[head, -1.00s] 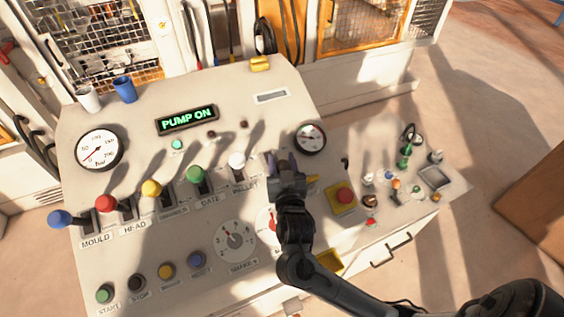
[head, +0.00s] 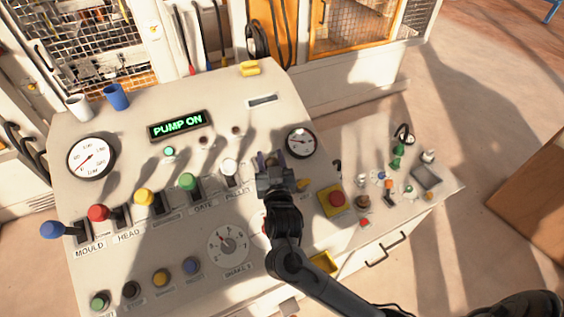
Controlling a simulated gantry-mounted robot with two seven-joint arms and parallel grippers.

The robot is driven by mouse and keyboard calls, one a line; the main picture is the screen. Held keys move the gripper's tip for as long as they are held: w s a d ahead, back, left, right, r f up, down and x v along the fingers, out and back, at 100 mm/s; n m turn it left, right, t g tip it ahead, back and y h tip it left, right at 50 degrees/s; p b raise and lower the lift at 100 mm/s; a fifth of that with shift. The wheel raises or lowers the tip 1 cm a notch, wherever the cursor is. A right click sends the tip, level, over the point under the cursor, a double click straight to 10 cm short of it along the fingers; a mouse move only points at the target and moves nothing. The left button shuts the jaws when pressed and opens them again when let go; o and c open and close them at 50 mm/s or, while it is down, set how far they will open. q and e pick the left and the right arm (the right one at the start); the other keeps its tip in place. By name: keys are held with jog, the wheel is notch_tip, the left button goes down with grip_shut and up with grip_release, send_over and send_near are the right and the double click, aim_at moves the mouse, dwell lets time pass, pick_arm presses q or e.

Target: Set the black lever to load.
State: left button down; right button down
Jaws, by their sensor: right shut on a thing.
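The black lever is not clearly visible; its knob is hidden by my right gripper (head: 271,161) at the right end of the lever row. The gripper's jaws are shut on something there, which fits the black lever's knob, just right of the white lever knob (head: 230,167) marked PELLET. I cannot read a load mark or the lever's setting, because the gripper and forearm cover that place. My left gripper is out of view.
Blue (head: 50,229), red (head: 98,213), yellow (head: 144,197) and green (head: 187,182) lever knobs stand to the left. A gauge (head: 300,142) and a red stop button (head: 337,199) are close on the right. The display (head: 178,125) reads PUMP ON.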

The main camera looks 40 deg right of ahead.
jog(key=w, duration=0.1)
jog(key=w+r+p, duration=0.1)
jog(key=w, duration=0.1)
jog(key=w+d, duration=0.1)
jog(key=w, duration=0.1)
jog(key=shift+w+d+r+p, duration=0.1)
jog(key=shift+r+p, duration=0.1)
jog(key=shift+p, duration=0.1)
jog(key=shift+w+d+f, duration=0.1)
jog(key=shift+w+d, duration=0.05)
jog(key=shift+w, duration=0.35)
jog(key=shift+w+d+f, duration=0.1)
jog(key=shift+w, duration=0.5)
dwell(0.4)
dwell(0.9)
jog(key=c, duration=0.8)
grip_release()
jog(key=shift+a, duration=0.1)
jog(key=shift+c, duration=0.2)
jog(key=shift+o, duration=1.1)
jog(key=shift+a, duration=0.15)
jog(key=shift+o, duration=0.2)
jog(key=shift+d+r, duration=0.2)
jog(key=shift+r, duration=0.1)
jog(key=b+v, duration=0.2)
jog(key=v, duration=0.9)
